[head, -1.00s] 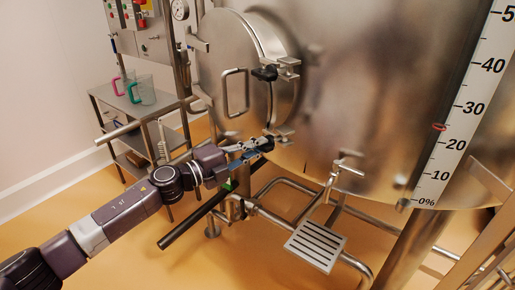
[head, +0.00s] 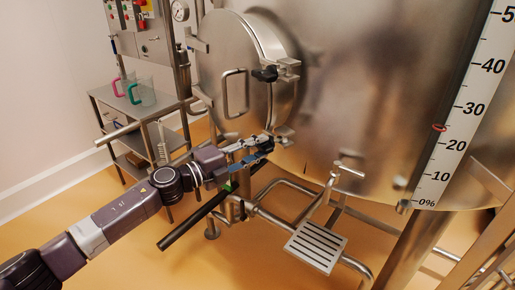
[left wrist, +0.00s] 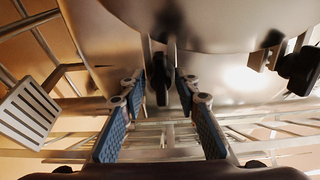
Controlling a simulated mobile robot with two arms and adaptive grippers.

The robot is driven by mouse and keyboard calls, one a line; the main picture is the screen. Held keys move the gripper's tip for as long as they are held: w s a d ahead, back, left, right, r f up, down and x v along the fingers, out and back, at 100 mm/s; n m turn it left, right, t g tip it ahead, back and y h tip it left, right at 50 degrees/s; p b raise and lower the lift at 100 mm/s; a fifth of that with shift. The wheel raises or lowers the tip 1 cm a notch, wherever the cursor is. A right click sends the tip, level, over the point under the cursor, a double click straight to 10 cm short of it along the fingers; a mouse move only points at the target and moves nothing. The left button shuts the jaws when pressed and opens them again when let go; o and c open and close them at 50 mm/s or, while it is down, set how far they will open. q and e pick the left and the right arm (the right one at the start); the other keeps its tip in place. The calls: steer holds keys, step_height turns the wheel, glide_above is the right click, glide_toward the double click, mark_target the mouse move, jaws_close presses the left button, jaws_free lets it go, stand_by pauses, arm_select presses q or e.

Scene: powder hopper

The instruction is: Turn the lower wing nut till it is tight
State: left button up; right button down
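The lower wing nut (left wrist: 160,77) is black and sits at the lower edge of the round hopper door (head: 226,62). In the left wrist view it shows as a narrow upright dark shape between my fingertips, with a gap on both sides. My left gripper (head: 258,150) is at this nut in the head view and hides most of it there. In the left wrist view the gripper (left wrist: 161,93) is open, its blue-padded fingers apart. The upper wing nut (head: 265,74) is black and sits at its bracket higher on the door rim. My right gripper is not in view.
A steel tank with a percent scale (head: 456,110) fills the right side. Pipes and a slotted step (head: 315,247) lie below the door. A shelf cart (head: 140,108) with jugs stands at the left. A dark bar (head: 195,218) runs beneath my left arm.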

arm_select(q)
steer(key=v, duration=1.2)
stand_by(0.3)
